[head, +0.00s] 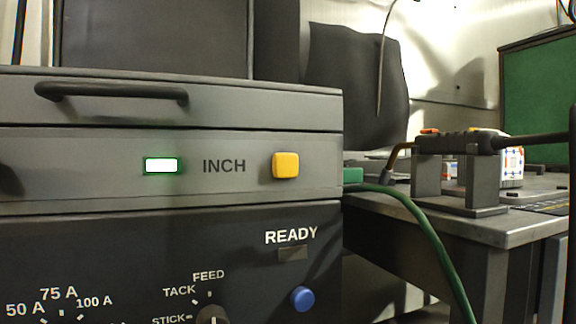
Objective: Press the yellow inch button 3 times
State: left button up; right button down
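The yellow inch button (286,165) is a rounded square on the grey front panel, right of the printed word INCH. Nothing touches or covers it. A lit white indicator with a green glow (162,165) is left of the word. Neither of my grippers shows in the head view.
A dark drawer handle (112,92) juts out above the button. Below are a blue button (302,298), a READY window (292,254) and a selector knob (212,316). On the right, a torch lies on a stand (472,208) on a table, with a green cable (432,238) hanging down.

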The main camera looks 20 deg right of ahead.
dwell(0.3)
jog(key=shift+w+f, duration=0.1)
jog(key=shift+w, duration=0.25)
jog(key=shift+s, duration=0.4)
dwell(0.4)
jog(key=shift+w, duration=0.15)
